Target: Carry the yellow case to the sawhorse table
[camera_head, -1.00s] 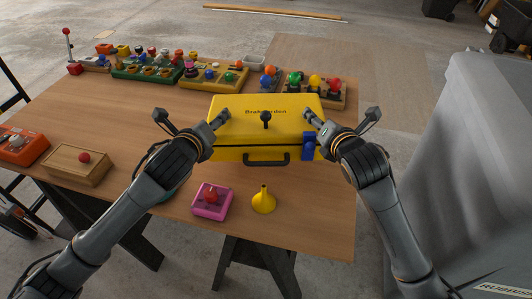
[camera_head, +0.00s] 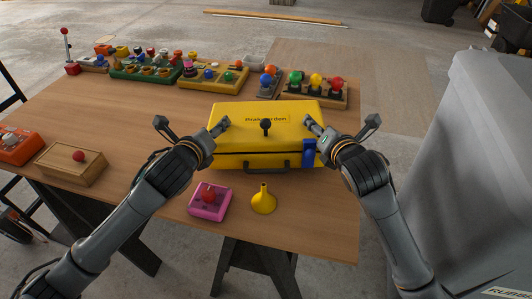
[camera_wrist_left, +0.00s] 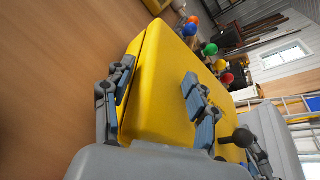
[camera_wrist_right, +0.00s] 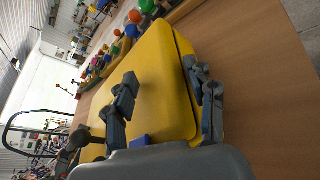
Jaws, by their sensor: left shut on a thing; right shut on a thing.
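The yellow case (camera_head: 240,137), with a dark front handle and a blue latch, is level over the right middle of the wooden sawhorse table (camera_head: 120,120). I cannot tell whether its underside touches the tabletop. My left gripper (camera_head: 222,124) is shut on the case's left end. My right gripper (camera_head: 313,124) is shut on its right end. In the left wrist view the fingers lie on either side of the case (camera_wrist_left: 160,90). The right wrist view shows the same grip on the case (camera_wrist_right: 165,85). A small black knob (camera_head: 266,124) shows in front of the lid.
A pink box with a red knob (camera_head: 210,203) and a yellow funnel (camera_head: 263,203) stand near the front edge. A wooden box (camera_head: 72,163) is at left. Several toy trays (camera_head: 213,77) line the back. A large grey bin (camera_head: 480,170) stands right of the table.

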